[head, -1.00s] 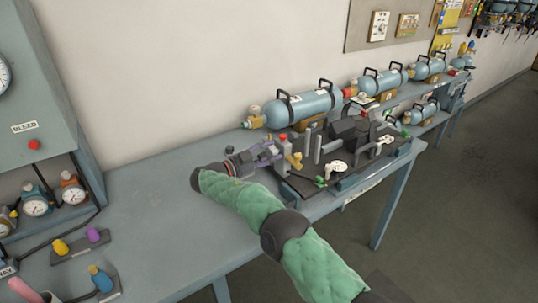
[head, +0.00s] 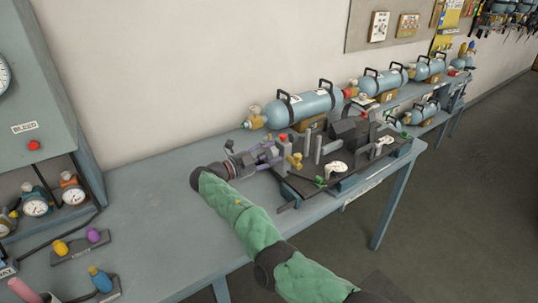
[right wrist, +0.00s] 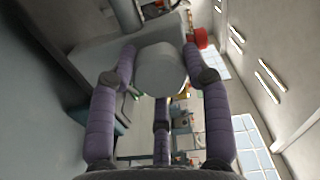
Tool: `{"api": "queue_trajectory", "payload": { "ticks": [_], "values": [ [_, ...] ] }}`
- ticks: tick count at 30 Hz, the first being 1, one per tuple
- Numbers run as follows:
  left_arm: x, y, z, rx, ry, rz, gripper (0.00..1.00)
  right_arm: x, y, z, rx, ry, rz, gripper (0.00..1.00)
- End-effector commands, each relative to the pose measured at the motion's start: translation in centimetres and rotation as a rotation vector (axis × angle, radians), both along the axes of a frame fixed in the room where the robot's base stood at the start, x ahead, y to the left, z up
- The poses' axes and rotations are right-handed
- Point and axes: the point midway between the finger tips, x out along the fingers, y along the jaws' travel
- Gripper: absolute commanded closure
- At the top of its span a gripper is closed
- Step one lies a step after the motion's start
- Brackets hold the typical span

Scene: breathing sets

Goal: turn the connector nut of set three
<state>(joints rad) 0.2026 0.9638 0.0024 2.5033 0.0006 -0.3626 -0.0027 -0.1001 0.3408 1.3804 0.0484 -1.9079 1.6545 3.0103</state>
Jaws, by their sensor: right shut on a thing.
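A breathing set lies on a dark tray (head: 310,188) on the bench, with black, grey, brass and white parts. My right gripper (head: 272,152) reaches the set's left end from the left, beside a red part (head: 283,138) and a brass fitting (head: 296,160). In the right wrist view its purple fingers (right wrist: 160,75) are shut around a grey round piece (right wrist: 160,68), which looks like the connector nut. In the head view the fingers mostly hide the nut. I cannot read a set number. My left gripper is not in view.
A gauge cabinet (head: 38,130) and small coloured pieces (head: 92,236) are at the left. The bench (head: 150,210) between is clear.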

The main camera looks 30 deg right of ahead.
Motion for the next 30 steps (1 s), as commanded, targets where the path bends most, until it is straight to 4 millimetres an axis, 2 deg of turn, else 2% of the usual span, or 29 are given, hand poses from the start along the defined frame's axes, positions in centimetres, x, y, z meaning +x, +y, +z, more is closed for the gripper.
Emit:
{"api": "queue_trajectory", "payload": {
  "ticks": [13, 14, 15, 16, 26, 30],
  "values": [
    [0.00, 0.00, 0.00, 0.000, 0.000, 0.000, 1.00, 0.06, 0.10, -0.04, 0.000, -0.002, 0.003, 0.84],
    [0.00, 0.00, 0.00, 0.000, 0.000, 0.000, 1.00, 0.06, 0.10, -0.04, 0.000, -0.002, 0.003, 0.43],
    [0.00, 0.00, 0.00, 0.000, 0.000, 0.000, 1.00, 0.05, 0.09, -0.04, 0.000, -0.002, 0.002, 0.32],
    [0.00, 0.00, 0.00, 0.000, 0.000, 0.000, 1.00, 0.06, 0.09, -0.03, 0.000, -0.002, 0.002, 0.27],
    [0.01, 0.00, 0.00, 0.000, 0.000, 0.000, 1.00, 0.02, 0.09, 0.05, 0.000, -0.003, 0.001, 0.27],
    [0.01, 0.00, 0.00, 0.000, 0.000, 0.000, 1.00, 0.00, 1.00, 0.04, 0.000, -0.003, 0.002, 0.27]
  ]
}}
